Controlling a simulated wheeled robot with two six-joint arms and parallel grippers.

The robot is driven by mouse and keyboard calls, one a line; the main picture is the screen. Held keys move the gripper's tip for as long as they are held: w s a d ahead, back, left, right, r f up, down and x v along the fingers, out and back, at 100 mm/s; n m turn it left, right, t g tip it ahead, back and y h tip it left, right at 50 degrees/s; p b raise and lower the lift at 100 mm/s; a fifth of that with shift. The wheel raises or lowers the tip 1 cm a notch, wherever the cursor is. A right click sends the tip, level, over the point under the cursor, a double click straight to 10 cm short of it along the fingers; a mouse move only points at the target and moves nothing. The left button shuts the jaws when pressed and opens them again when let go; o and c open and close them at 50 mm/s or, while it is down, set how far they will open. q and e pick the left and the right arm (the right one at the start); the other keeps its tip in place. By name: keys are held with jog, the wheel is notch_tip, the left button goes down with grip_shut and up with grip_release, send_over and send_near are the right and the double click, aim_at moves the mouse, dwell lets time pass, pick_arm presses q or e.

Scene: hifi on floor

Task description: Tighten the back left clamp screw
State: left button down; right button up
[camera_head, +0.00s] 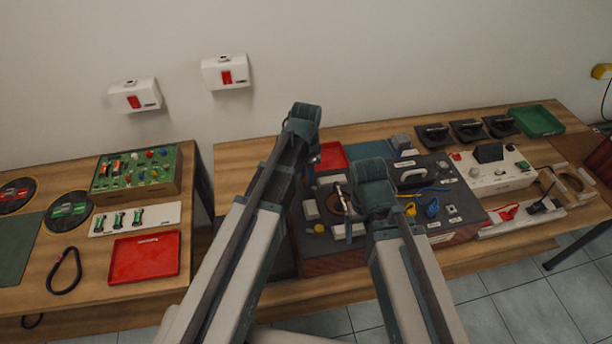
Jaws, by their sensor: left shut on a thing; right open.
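A dark-topped panel unit (452,205) stands on the right-hand table, with small white, yellow and blue parts on it. My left gripper (315,155) reaches over the back left part of this unit. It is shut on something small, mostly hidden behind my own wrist. The back left clamp screw cannot be made out; that corner is largely covered by my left arm. My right gripper (345,215) is open over the left middle of the panel, partly hidden by its wrist. A white handle-shaped part (413,175) is to its right.
A red tray (331,156) lies behind the panel, close to my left gripper. A white box (493,170) and a green tray (536,120) are to the right. The left table holds a green board (136,170) and a red tray (145,257). A gap separates the tables.

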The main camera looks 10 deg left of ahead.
pick_arm(q)
jog(key=shift+m, duration=0.5)
dwell(0.3)
jog(key=c, duration=0.6)
grip_release()
jog(key=shift+r, duration=0.15)
pick_arm(e)
jog(key=shift+r, duration=0.1)
pick_arm(q)
notch_tip(320, 180, up, 14)
jog(key=p, duration=1.4)
jog(key=shift+f, duration=0.2)
pick_arm(e)
notch_tip(320, 180, up, 14)
jog(key=shift+f, duration=0.2)
